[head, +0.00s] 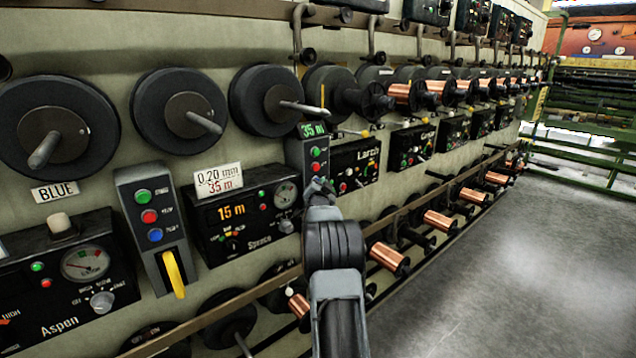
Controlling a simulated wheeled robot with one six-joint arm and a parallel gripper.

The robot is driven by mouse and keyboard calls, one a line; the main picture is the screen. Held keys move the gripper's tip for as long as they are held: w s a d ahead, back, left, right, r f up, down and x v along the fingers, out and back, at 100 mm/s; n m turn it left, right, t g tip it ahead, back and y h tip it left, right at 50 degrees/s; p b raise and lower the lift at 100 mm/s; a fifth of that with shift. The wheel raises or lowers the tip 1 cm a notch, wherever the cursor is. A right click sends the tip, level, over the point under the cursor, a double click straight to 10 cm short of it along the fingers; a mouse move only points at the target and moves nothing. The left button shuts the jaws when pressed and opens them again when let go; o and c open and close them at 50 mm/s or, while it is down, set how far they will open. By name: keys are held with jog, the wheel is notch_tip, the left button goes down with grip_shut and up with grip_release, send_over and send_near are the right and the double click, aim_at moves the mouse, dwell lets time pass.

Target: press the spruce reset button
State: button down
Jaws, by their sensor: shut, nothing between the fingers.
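The Spruce panel (243,222) is a black box with an amber "15 m" display, a dial and small knobs. Just right of it stands a narrow grey control box (310,146) with a green "35 m" sign on top and a green and a red button. My gripper (319,187) is shut and empty, in front of this box's lower part. It hides whatever is there, so I see no third button on it. Whether the fingertips touch the box, I cannot tell. A similar box (157,225) left of Spruce shows green, red and blue buttons.
A yellow lever (174,274) sticks out from the left box. The Aspen panel (70,272) is at lower left, the Larch panel (355,167) to the right. Spools with protruding spindles line the wall above and below. The grey floor (500,265) at right is clear.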

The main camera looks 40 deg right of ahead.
jog(key=shift+a+r+b, duration=0.1)
jog(key=shift+r+b, duration=0.05)
jog(key=shift+b, duration=0.55)
jog(key=s+b, duration=0.6)
jog(key=shift+s+a, duration=0.15)
jog(key=shift+s, duration=0.25)
dwell(0.4)
